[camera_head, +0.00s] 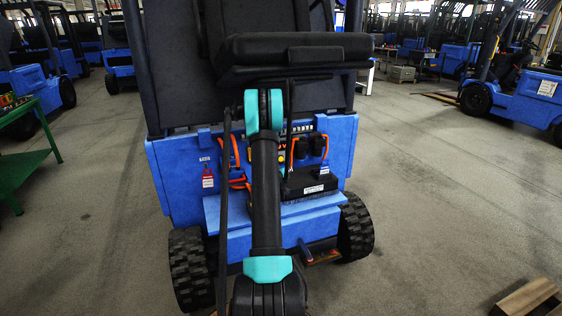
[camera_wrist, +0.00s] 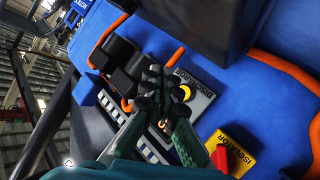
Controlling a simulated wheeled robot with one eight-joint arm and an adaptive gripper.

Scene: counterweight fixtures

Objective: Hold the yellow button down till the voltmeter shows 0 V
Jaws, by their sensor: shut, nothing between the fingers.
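My gripper (camera_wrist: 158,85) is shut and empty. Its dark fingertips lie over the plate just left of the button and cover part of that area. I cannot tell whether they touch the button or whether it is pressed down. In the head view my arm covers the middle of the blue truck panel (camera_head: 178,180) and hides the gripper. No readable voltmeter face shows; its reading cannot be told.
A red isolator handle (camera_wrist: 222,158) sits on a yellow plate (camera_wrist: 240,158) at lower right in the wrist view. Orange cables (camera_wrist: 285,66) and black connectors (camera_wrist: 122,60) surround the button plate. The black seat (camera_head: 295,50) overhangs the panel. Open floor (camera_head: 430,190) lies right of the truck.

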